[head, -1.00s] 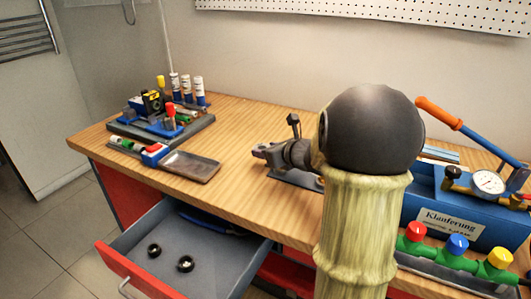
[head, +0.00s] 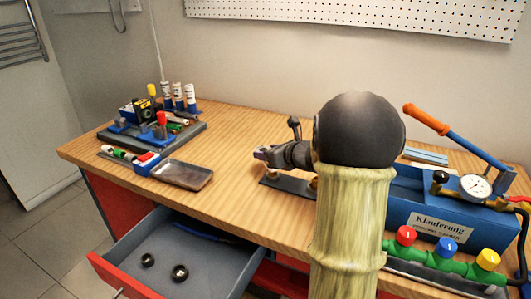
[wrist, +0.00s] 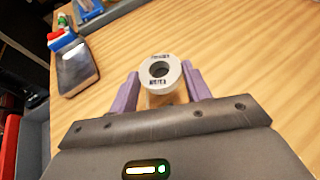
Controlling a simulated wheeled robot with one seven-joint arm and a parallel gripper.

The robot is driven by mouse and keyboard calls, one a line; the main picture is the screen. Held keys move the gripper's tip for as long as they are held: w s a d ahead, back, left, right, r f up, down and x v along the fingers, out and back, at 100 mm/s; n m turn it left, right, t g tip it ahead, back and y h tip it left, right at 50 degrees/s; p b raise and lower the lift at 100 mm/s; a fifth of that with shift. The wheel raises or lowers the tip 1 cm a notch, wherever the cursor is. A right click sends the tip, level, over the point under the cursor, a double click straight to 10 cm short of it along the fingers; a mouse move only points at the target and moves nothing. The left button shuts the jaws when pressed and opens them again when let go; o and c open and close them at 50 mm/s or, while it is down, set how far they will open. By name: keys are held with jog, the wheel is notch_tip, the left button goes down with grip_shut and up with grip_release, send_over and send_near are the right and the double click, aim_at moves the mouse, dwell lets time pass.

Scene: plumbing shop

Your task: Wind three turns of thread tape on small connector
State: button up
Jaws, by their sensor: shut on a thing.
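In the wrist view my gripper (wrist: 161,88) has its two purple fingers shut on a white ring-shaped roll (wrist: 172,68) with dark print and a round hole. It looks like the thread tape. A pale tan part shows just below the roll, between the fingers; I cannot tell what it is. The roll is above bare wood. I cannot make out the small connector for certain.
A shallow tray (head: 184,174) lies on the bench (head: 225,205), left of the fixture. A tool rack (head: 150,137) stands at the back left. The blue pump box (head: 430,212) and coloured valves (head: 446,243) stand right. An open drawer (head: 215,262) holds two black rings.

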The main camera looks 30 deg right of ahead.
jog(key=shift+s+d+p, duration=0.15)
jog(key=shift+s+d, duration=0.1)
jog(key=shift+d, duration=0.55)
jog(key=shift+s+d+p, duration=0.15)
jog(key=shift+s+d, duration=0.05)
jog(key=shift+d, duration=0.6)
jog(key=shift+s+d, duration=1.1)
jog(key=shift+s, duration=0.05)
jog(key=shift+s+d+b, duration=0.15)
jog(key=shift+s+d, duration=0.05)
jog(key=shift+s, duration=0.6)
jog(key=shift+s+d+b, duration=0.15)
jog(key=shift+s+d, duration=0.05)
jog(key=shift+s, duration=0.55)
